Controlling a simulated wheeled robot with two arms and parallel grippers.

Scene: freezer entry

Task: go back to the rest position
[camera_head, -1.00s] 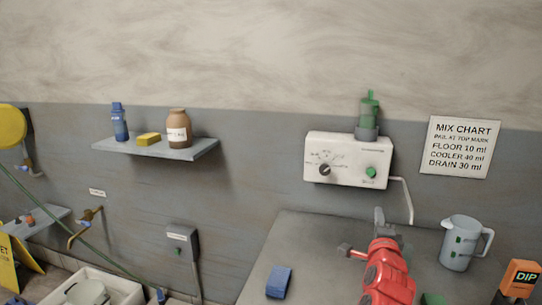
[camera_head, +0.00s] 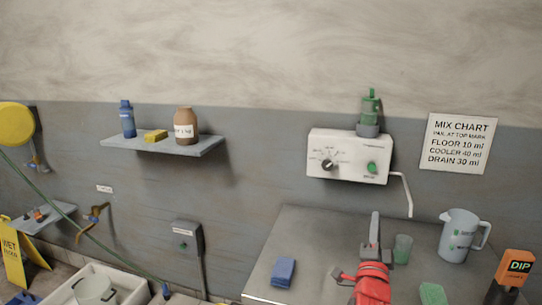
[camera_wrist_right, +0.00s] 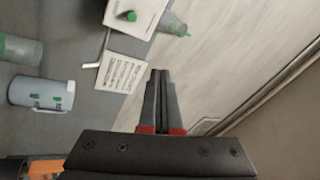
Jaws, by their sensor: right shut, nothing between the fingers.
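My right gripper (camera_head: 374,232) is above the grey counter (camera_head: 320,235), in front of the wall dispenser. In the right wrist view its two dark fingers (camera_wrist_right: 160,80) are together with nothing between them. The red wrist of my right arm shows below the gripper in the head view. My left gripper is in neither view.
The counter holds a blue sponge (camera_head: 284,271), a green-tinted cup (camera_head: 402,249), a jug (camera_head: 459,236), a green pad (camera_head: 433,294) and an orange DIP box (camera_head: 516,269). A white dispenser (camera_head: 348,156) hangs behind. A shelf (camera_head: 163,145) is at left.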

